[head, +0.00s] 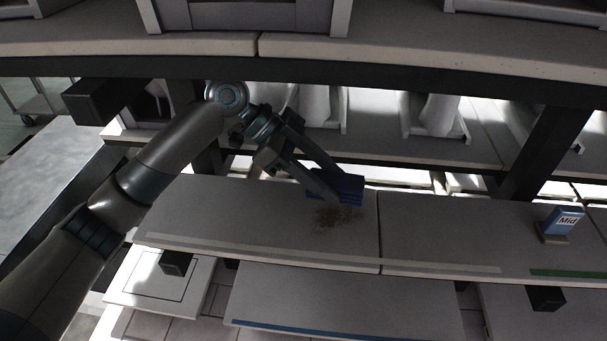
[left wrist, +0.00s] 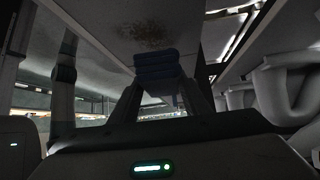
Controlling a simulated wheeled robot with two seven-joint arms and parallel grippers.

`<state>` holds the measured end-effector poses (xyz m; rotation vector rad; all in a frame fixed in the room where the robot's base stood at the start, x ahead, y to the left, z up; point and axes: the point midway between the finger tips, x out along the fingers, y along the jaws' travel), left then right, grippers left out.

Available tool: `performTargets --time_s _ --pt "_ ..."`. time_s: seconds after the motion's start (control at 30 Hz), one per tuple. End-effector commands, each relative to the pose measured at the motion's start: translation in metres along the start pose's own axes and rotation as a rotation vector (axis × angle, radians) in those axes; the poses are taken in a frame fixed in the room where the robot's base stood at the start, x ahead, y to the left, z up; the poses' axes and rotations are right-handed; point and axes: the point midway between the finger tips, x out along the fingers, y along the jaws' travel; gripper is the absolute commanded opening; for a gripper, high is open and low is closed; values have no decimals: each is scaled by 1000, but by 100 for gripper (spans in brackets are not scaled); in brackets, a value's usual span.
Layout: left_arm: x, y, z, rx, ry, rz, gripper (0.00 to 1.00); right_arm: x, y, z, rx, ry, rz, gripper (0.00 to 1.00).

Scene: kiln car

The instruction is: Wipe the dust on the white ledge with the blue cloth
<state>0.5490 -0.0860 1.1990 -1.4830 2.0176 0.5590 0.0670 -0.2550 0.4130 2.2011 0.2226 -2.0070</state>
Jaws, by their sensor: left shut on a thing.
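The blue cloth (head: 346,187) is a folded pad, held between the fingers of my left gripper (head: 322,180), which is shut on it. The cloth is at the white ledge (head: 240,212), at the far edge of a brown dust patch (head: 338,215). Whether it touches the ledge, I cannot tell. In the left wrist view the cloth (left wrist: 157,66) sits between the fingertips, with the dust (left wrist: 145,38) just beyond it. My right gripper is not in view.
A seam divides the ledge right of the dust. A shelf (head: 430,50) runs above, and dark posts (head: 543,150) stand behind. White pieces (head: 437,115) stand on the shelf at the back.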

Motion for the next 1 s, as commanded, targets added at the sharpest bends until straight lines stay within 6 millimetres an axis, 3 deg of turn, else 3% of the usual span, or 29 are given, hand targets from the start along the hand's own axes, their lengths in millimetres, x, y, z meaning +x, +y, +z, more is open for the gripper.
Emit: performTargets --time_s 0.13,0.63,1.0 --pt "3 1 -11 35 0 38 12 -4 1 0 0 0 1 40" --pt "3 1 -12 38 5 45 12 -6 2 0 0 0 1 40" --pt "19 1 6 37 5 45 12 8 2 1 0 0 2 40"
